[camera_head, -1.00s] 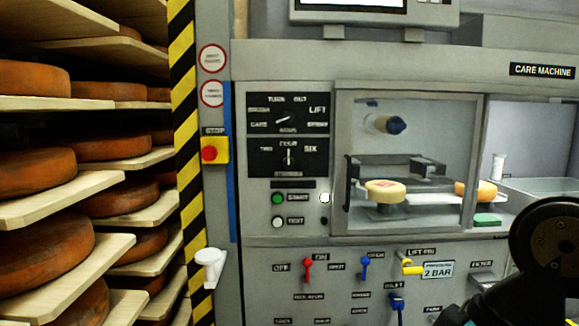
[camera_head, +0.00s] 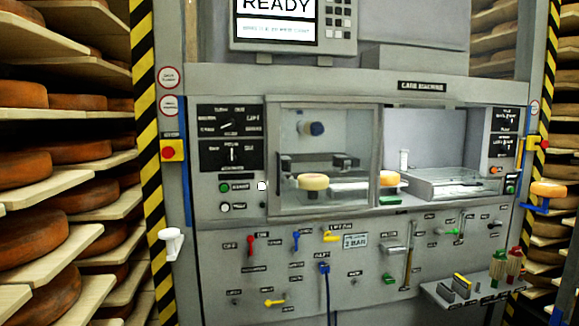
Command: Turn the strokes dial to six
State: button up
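The strokes dial (camera_head: 232,154) is the lower of two dials on black plates at the left of the machine front. In the earlier, closer frame its plate reads TWO at left, FOUR at top and SIX at right. Its thin pointer stands about upright, toward FOUR. The upper dial (camera_head: 227,124) has its pointer slanted and has other words around it, including LIFT. My gripper is not in view, and nothing of my arm touches either dial.
Below the dials are a green start button (camera_head: 224,188) and a white test button (camera_head: 225,207). A red stop button (camera_head: 168,152) sits at left. A glazed chamber holding a cheese wheel (camera_head: 313,182) is to the right. A white hook (camera_head: 171,242) sticks out at lower left.

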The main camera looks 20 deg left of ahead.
aim_at(232, 158)
jog(key=u, duration=1)
jog(key=i, duration=0.6)
jog(key=u, duration=0.45)
jog(key=i, duration=1.25)
jog(key=z, duration=0.5)
